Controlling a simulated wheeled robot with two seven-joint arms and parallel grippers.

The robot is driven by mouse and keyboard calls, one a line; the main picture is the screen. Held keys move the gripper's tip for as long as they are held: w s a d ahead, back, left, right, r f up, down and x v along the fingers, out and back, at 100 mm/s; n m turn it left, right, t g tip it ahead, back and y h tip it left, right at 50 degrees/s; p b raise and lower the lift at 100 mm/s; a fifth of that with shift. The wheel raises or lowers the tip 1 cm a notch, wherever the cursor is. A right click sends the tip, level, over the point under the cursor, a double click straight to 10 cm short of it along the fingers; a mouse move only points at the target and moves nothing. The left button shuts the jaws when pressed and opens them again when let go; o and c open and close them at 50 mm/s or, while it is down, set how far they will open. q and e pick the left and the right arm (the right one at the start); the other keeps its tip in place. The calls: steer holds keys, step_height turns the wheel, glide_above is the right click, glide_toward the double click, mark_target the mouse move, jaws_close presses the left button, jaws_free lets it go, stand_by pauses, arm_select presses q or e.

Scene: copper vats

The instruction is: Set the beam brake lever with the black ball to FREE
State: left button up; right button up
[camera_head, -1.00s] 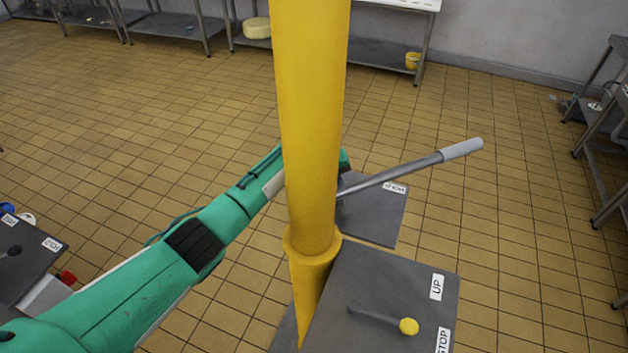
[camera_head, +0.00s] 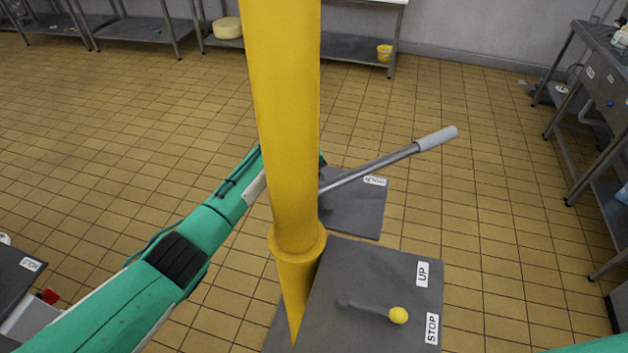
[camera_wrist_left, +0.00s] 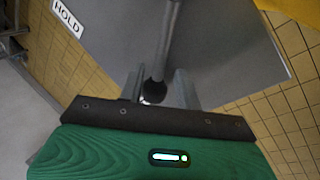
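In the left wrist view, the lever's black ball (camera_wrist_left: 154,91) sits between the two fingers of my left gripper (camera_wrist_left: 157,92). The fingers stand apart on either side of it, with a gap visible on the right side. The lever's grey rod (camera_wrist_left: 168,45) runs up from the ball over a dark grey plate (camera_wrist_left: 225,45). A HOLD label (camera_wrist_left: 67,17) is at the plate's upper left; no FREE label shows. In the head view, the yellow column hides my left gripper and the ball. My right gripper is out of view.
The thick yellow column (camera_head: 285,120) stands directly in front. A long lever with a light grey grip (camera_head: 436,138) slants out behind it. A nearer panel (camera_head: 380,270) has UP and STOP labels and a yellow-ball lever (camera_head: 398,315). Tiled floor beyond is clear.

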arm_select(q)
steer(key=shift+r, duration=0.2)
steer(key=b+v, duration=0.3)
steer(key=v, duration=1)
steer(key=shift+a+b, duration=0.2)
steer(key=shift+b, duration=0.2)
steer(key=shift+s+r, duration=0.1)
